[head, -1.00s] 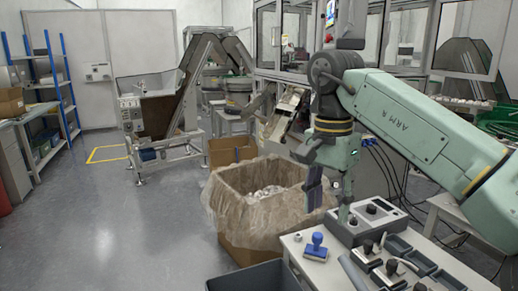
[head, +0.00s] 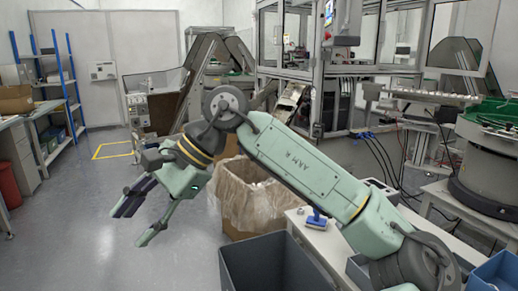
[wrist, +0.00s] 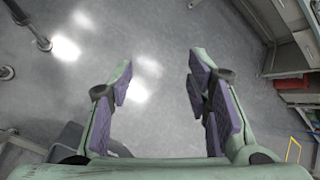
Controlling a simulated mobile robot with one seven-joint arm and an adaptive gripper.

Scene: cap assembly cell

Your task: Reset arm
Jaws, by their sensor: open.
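My gripper (head: 138,220) is at the left end of my green arm in the head view, over open floor and left of the lined box. Its fingers point down and to the left. In the wrist view my gripper (wrist: 160,85) is open, with its purple-padded fingers apart. Only bare grey floor shows between them, and nothing is held.
A lined cardboard box (head: 233,205) stands behind my arm. A dark grey bin (head: 265,268) is at the front, beside a white table (head: 318,245) with a blue-handled stamp (head: 316,219). Blue shelving (head: 66,85) stands at the left. The floor (head: 90,225) at left is clear.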

